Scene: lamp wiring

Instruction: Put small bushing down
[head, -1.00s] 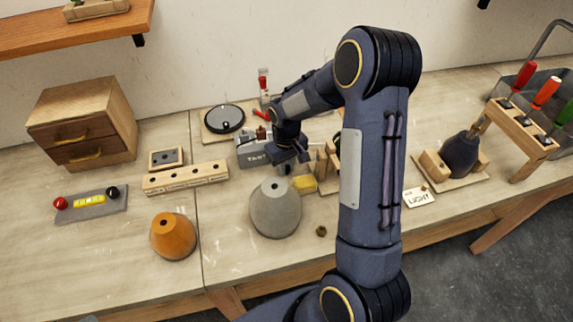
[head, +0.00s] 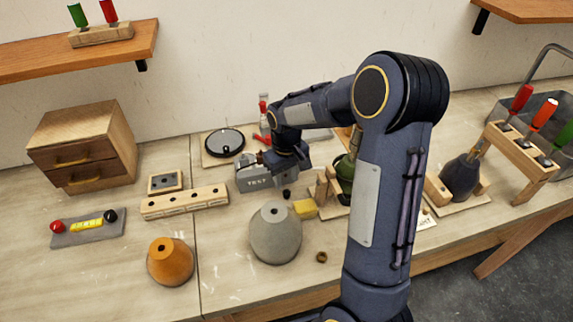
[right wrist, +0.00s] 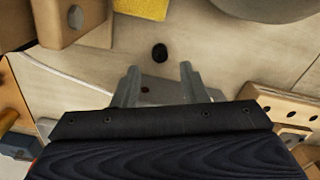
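A small dark bushing (head: 287,194) stands on the bench between the grey TEST box (head: 258,180) and the grey cone-shaped lamp body (head: 276,235). In the right wrist view the bushing (right wrist: 160,52) lies on bare bench, beyond the fingertips and apart from them. My right gripper (right wrist: 159,80) is open, its two fingers well apart with nothing held between them. In the head view the right gripper (head: 290,163) is above and behind the bushing, with its fingers mostly hidden. My left gripper is in no view now.
A yellow block (head: 305,209) and wooden fixture stand right of the bushing. A wooden block with holes (head: 185,202) lies left. An orange cone (head: 170,262) and a brass ring (head: 321,257) are nearer the front. The front left bench has free room.

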